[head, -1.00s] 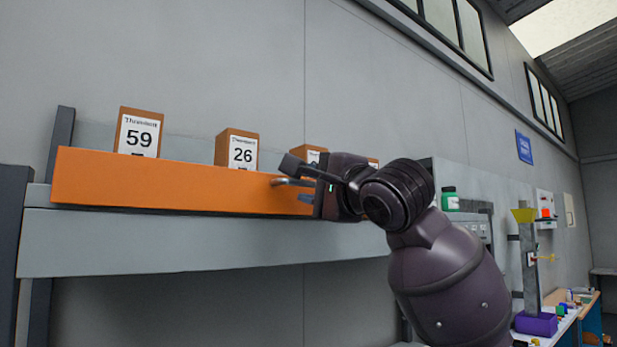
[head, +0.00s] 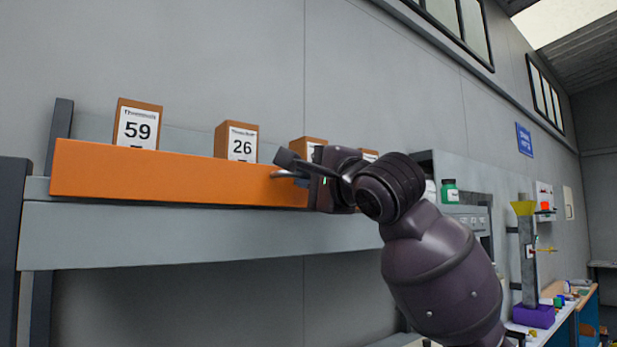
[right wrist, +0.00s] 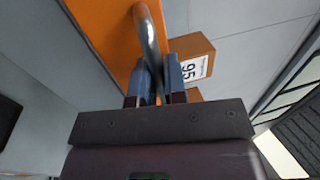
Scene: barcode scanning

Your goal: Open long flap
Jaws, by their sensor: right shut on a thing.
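The long orange flap (head: 170,174) runs along the front of the grey shelf, upright or nearly so, covering the lower parts of several boxes. It also shows in the right wrist view (right wrist: 103,32). A curved metal handle (right wrist: 148,38) sticks out near its right part. My right gripper (right wrist: 160,80) is shut on this handle, its two blue-grey fingers on either side of the bar. In the head view my right gripper (head: 287,168) is at the flap's right part and hides its right end. My left gripper is not in view.
Brown boxes labelled 59 (head: 137,126) and 26 (head: 237,142) stand behind the flap, with others partly hidden by my arm. The grey shelf (head: 150,235) runs below the flap. Space in front looks clear.

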